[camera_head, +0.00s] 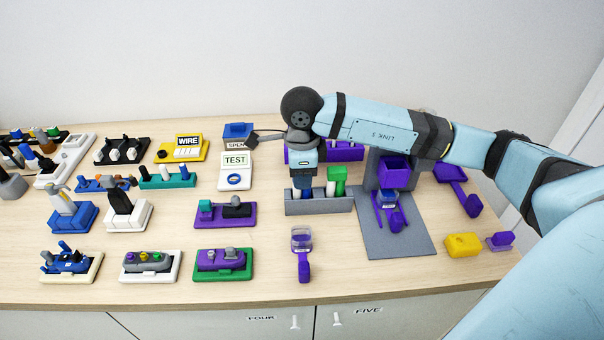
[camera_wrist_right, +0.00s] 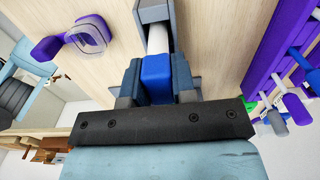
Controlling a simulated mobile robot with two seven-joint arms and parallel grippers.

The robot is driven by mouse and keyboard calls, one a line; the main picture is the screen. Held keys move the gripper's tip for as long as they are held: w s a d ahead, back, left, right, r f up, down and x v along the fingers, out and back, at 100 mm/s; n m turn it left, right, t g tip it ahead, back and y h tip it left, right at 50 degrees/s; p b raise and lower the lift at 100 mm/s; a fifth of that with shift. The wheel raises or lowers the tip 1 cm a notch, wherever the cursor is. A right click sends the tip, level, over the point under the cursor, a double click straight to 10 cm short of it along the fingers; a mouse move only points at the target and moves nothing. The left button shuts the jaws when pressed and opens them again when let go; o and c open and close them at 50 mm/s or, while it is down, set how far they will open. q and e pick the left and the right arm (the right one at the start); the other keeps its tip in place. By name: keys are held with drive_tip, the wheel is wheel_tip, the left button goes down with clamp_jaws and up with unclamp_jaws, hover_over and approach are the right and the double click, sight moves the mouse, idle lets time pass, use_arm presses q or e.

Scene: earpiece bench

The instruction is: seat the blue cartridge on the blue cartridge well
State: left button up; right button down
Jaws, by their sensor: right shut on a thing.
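My right gripper (camera_head: 304,180) points down over the left end of a grey rack (camera_head: 320,208). In the right wrist view, its jaws (camera_wrist_right: 157,88) are shut on a blue block, the blue cartridge (camera_wrist_right: 157,72). A white cylinder (camera_wrist_right: 158,40) shows just beyond the cartridge, inside the grey trough. In the head view the gripper mostly hides the cartridge. I cannot tell whether the cartridge touches the rack floor. No part is clearly recognisable as the blue cartridge well. My left gripper is not in view.
A green cartridge (camera_head: 338,174) stands at the rack's right. A grey mat (camera_head: 405,243) with purple parts lies right of it. A purple-handled clear-headed tool (camera_head: 303,265) lies in front. A TEST box (camera_head: 236,160) and purple tray (camera_head: 225,219) stand left. A purple rack is behind.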

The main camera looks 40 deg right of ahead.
drive_tip(key=shift+f+b, duration=0.15)
drive_tip(key=shift+b, duration=0.15)
idle(1.2)
drive_tip(key=c, duration=0.8)
unclamp_jaws()
drive_tip(key=shift+c, duration=0.2)
wheel_tip(320, 180, up, 14)
drive_tip(key=shift+f, duration=0.1)
